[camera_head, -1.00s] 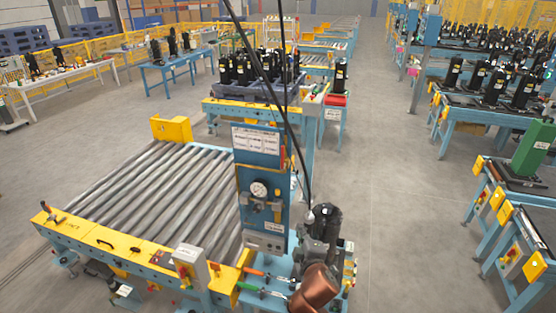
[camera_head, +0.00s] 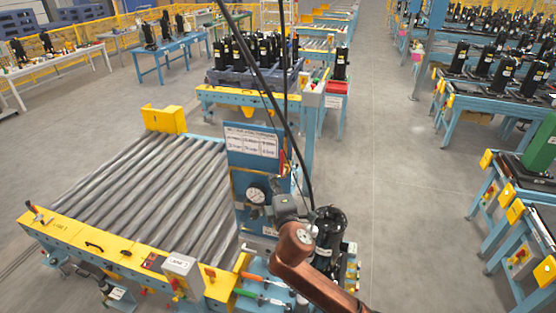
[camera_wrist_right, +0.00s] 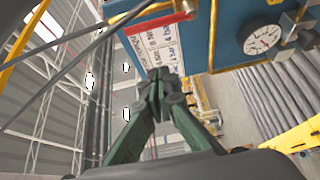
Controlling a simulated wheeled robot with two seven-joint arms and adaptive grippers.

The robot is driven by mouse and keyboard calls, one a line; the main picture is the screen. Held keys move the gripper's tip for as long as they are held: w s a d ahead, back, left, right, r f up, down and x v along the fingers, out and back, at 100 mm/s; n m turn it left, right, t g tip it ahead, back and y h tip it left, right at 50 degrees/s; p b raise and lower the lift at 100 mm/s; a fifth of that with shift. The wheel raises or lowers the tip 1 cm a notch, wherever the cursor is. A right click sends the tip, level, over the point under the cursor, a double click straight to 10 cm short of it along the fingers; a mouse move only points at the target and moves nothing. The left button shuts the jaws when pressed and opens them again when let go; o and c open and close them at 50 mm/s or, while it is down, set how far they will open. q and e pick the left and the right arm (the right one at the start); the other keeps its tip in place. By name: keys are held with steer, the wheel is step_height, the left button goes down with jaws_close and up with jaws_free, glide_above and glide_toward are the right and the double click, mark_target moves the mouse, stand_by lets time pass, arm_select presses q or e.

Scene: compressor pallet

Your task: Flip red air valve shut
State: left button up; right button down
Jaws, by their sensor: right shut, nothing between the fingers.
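The red air valve lever shows as a red bar (camera_wrist_right: 160,24) at the top of the right wrist view, on the edge of a blue control panel (camera_wrist_right: 228,35). In the head view a small red handle (camera_head: 283,161) sits at the right edge of the same upright panel (camera_head: 237,160). My right gripper (camera_wrist_right: 160,78) is shut and empty. In the wrist view its dark green fingers meet below the red lever, apart from it in the picture. In the head view my right wrist covers the panel's lower right part. My left gripper is not in view.
A pressure gauge (camera_head: 256,192) is on the panel and also shows in the wrist view (camera_wrist_right: 263,39). Dark cables (camera_head: 262,75) hang in front of the panel. A roller conveyor (camera_head: 150,190) lies to the left. Open floor (camera_head: 400,200) lies to the right.

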arm_select(q)
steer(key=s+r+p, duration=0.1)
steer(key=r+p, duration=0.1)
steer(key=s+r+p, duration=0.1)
steer(key=p, duration=0.1)
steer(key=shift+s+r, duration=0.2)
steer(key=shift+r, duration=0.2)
arm_select(e)
steer(key=w+d, duration=0.1)
steer(key=w, duration=0.7)
steer(key=shift+w+d, duration=0.2)
steer(key=shift+w, duration=0.2)
steer(key=shift+r, duration=0.1)
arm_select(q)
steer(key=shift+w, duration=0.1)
arm_select(e)
steer(key=shift+d, duration=0.15)
